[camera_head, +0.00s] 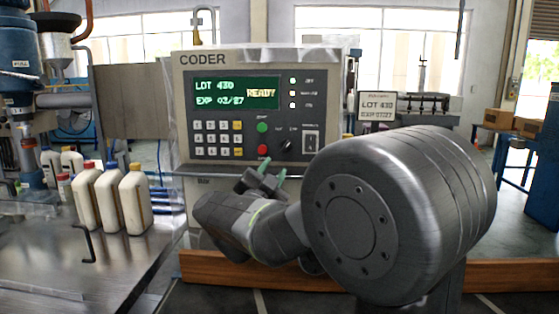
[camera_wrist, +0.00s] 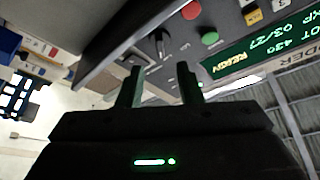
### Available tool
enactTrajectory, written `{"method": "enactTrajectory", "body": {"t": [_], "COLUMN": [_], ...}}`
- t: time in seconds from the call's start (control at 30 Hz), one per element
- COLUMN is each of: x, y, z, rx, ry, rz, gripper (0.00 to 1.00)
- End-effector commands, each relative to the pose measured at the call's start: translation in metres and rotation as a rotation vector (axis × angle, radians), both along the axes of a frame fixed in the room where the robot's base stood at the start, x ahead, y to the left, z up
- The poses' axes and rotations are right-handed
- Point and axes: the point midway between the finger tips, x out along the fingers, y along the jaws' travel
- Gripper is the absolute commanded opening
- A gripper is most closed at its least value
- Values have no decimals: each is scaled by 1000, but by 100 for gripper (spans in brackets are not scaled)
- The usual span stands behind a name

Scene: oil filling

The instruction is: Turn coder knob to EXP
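The grey coder (camera_head: 262,60) faces me in the head view, with its green display reading LOT 430, EXP 03/27 and READY. Its small dark knob (camera_head: 287,146) is at the lower right of the panel, below small labels, one of which looks like EXP. In the wrist view the knob (camera_wrist: 160,44) is just beyond the fingertips. I cannot tell surely which label its pointer faces. My gripper (camera_head: 269,169) is below and left of the knob in the head view. In the wrist view its two fingers (camera_wrist: 160,70) are apart with nothing between them.
A green button (camera_head: 262,127) and a red button (camera_head: 262,149) are left of the knob, with a keypad (camera_head: 218,138) further left. White bottles (camera_head: 135,200) stand on the metal table at left. A sign (camera_head: 377,106) reading LOT 430 is right of the coder.

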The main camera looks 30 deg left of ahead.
Motion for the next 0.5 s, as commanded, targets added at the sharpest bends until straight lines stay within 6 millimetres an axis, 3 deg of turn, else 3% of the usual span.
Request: {"method": "enactTrajectory", "body": {"t": [0.2,0.5], "x": [-37,-50], "y": [-9,-14], "z": [-13,-17], "rx": [0,0], "ry": [0,0], "rz": [3,-1], "gripper": [33,33]}}
